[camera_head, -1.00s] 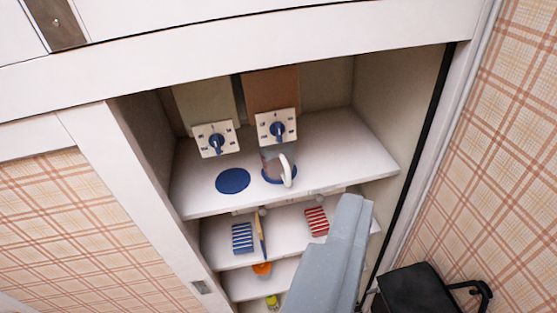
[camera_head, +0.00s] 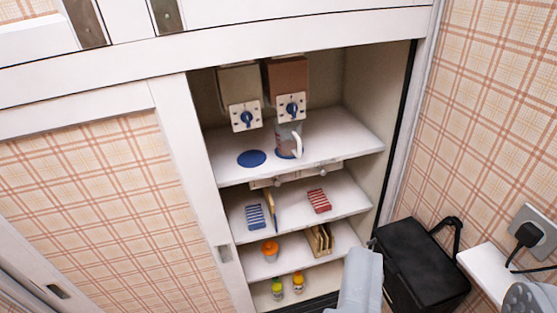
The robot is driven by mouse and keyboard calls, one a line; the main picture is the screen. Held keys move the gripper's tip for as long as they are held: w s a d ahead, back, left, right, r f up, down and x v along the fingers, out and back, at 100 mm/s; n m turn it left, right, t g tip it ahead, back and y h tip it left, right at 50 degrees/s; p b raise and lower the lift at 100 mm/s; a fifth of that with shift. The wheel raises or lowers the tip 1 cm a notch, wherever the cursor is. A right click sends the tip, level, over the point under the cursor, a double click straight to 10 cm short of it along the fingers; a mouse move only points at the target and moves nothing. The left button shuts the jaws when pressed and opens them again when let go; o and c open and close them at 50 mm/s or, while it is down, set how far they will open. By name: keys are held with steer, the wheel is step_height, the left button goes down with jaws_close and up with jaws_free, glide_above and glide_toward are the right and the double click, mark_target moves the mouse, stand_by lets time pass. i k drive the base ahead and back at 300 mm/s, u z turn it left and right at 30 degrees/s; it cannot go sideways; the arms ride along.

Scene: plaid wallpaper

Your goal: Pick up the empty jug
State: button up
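A see-through jug (camera_head: 286,143) with a pale handle on its right stands upright on the top shelf of the open cupboard. It stands on a blue round pad (camera_head: 284,155), below the dial of the brown dispenser (camera_head: 287,75). I cannot tell whether anything is in it. A pale grey-blue part that seems to be my gripper (camera_head: 361,278) shows at the bottom, right of centre. It appears well below the jug and apart from it. Its fingertips cannot be made out, and I see nothing held.
A beige dispenser (camera_head: 240,83) hangs left of the brown one, above an empty blue pad (camera_head: 252,158). Lower shelves hold a blue striped item (camera_head: 255,217), a red striped one (camera_head: 319,201) and an orange pot (camera_head: 270,249). A black bin (camera_head: 425,262) stands right of the cupboard.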

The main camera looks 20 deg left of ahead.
mark_target(288, 135)
steer(key=u, duration=0.05)
steer(key=k, duration=0.2)
steer(key=u, duration=2.4)
steer(key=i, duration=1)
steer(key=z, duration=2.6)
steer(key=i, duration=1)
steer(key=u, duration=0.05)
